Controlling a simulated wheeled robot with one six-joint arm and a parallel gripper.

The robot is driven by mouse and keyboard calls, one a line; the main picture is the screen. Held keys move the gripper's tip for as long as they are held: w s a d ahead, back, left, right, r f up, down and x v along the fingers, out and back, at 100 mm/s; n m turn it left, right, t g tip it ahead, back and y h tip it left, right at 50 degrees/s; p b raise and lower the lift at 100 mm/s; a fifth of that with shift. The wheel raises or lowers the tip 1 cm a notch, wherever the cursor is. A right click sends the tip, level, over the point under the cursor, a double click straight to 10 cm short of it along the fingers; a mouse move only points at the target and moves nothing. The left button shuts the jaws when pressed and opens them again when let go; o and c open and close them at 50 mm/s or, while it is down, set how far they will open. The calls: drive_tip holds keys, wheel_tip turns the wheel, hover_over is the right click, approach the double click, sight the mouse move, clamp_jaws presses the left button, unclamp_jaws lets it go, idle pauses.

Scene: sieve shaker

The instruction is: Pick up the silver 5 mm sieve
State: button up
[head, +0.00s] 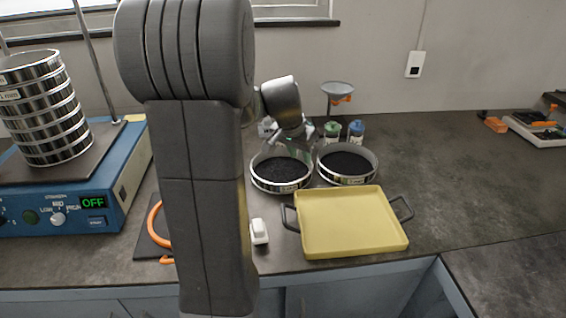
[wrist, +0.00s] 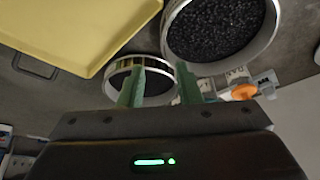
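Two silver round sieves hold dark grains on the bench: a left sieve (head: 281,187) and a right sieve (head: 347,181). Several more silver sieves form a stack (head: 50,118) at the left. The size labels are too small to read, so I cannot tell which is 5 mm. My gripper (head: 292,137) is open above the back of the left sieve. The wrist view shows the open fingers of my gripper (wrist: 160,88), with nothing clearly held. There the left finger overlaps the right sieve (wrist: 121,66); the left sieve (wrist: 170,48) looks larger above it.
A yellow tray (head: 350,222) with dark handles lies in front of the sieves. Bottles with green (head: 332,127) and blue (head: 356,127) caps and a funnel (head: 338,87) stand behind. A blue shaker (head: 130,175) carries the stack. The bench at right is mostly clear.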

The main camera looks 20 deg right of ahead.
sight(307, 175)
drive_tip(key=x, duration=0.8)
drive_tip(key=shift+w+d+f, duration=0.2)
drive_tip(key=shift+d, duration=0.05)
drive_tip(key=shift+w+x, duration=0.15)
drive_tip(key=shift+x, duration=1.15)
drive_tip(key=shift+w+x, duration=0.2)
drive_tip(key=shift+x, duration=1.1)
drive_tip(key=shift+d+r, duration=0.1)
drive_tip(key=shift+d, duration=0.05)
clamp_jaws()
